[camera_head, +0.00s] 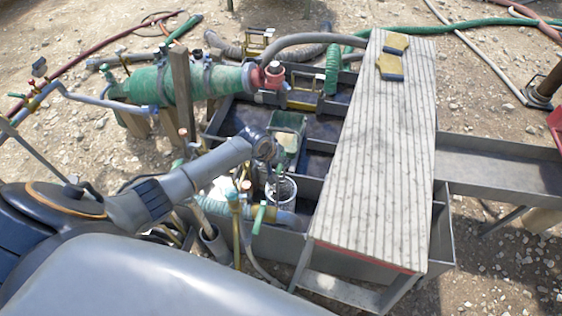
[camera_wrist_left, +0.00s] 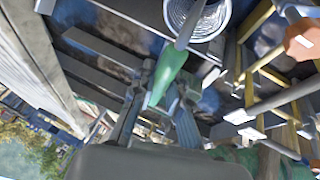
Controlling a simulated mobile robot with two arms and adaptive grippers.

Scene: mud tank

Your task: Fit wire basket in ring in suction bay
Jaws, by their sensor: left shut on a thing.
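The wire basket (camera_head: 284,190) is a pale round mesh cup low inside the grey tank, beside a pipe. In the left wrist view the basket (camera_wrist_left: 197,16) is at the top edge, partly cut off. A grey rod runs from it to a green grip (camera_wrist_left: 171,66). My left gripper (camera_wrist_left: 160,88) is shut on this green grip. In the head view my left gripper (camera_head: 277,168) points down just above the basket, small and partly hidden by my wrist. I cannot make out the ring or whether the basket touches it. My right gripper is not in view.
A green cylinder (camera_head: 180,82) and a wooden post (camera_head: 182,95) stand left of the tank. Pipes and a green valve handle (camera_head: 258,218) crowd the near left side.

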